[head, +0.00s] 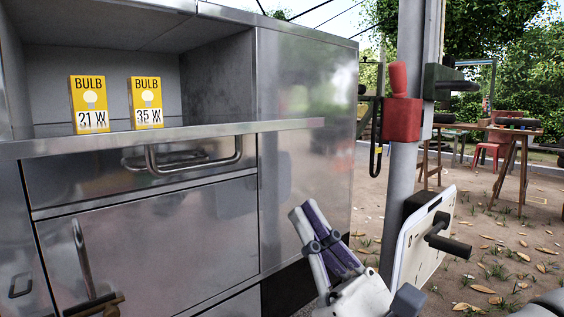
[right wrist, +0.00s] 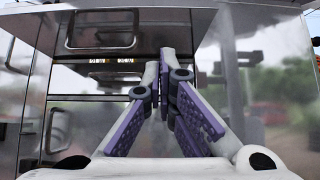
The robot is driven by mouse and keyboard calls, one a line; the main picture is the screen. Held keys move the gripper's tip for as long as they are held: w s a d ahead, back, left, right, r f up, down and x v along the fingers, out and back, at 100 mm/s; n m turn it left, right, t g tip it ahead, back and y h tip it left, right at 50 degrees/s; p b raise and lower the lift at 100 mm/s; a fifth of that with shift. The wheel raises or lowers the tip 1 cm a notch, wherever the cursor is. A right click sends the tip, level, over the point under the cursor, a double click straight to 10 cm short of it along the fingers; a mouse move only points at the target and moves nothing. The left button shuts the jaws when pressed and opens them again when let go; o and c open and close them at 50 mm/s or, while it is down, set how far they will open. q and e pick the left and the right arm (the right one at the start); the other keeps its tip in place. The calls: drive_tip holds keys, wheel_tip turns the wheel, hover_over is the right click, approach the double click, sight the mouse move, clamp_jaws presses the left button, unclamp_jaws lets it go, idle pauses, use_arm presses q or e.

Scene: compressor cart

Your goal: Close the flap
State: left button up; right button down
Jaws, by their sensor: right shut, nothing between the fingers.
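The flap (head: 285,125) shows in the head view as a thin metal panel folded down level at the front of the open cabinet compartment, seen almost edge-on. A bar handle (head: 195,163) shows just below it. My right gripper (head: 306,213) is shut and empty, pointing up, below and apart from the flap's right end, in front of the cabinet's shiny side. In the right wrist view its purple-padded fingers (right wrist: 156,85) meet at the tips, with a handle (right wrist: 100,46) at upper left. My left gripper is not in view.
Two yellow bulb boxes (head: 89,104) (head: 146,103) stand inside the compartment. A drawer front with a vertical handle (head: 82,258) is below. A grey post (head: 405,130) with a red holder (head: 402,118) and a white panel (head: 418,250) stands right of the cabinet.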

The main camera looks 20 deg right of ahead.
drive_tip(key=w+a+r+p, duration=0.1)
drive_tip(key=w+r, duration=0.2)
drive_tip(key=r, duration=0.4)
drive_tip(key=shift+w+a+r, duration=0.15)
drive_tip(key=shift+w+r, duration=0.15)
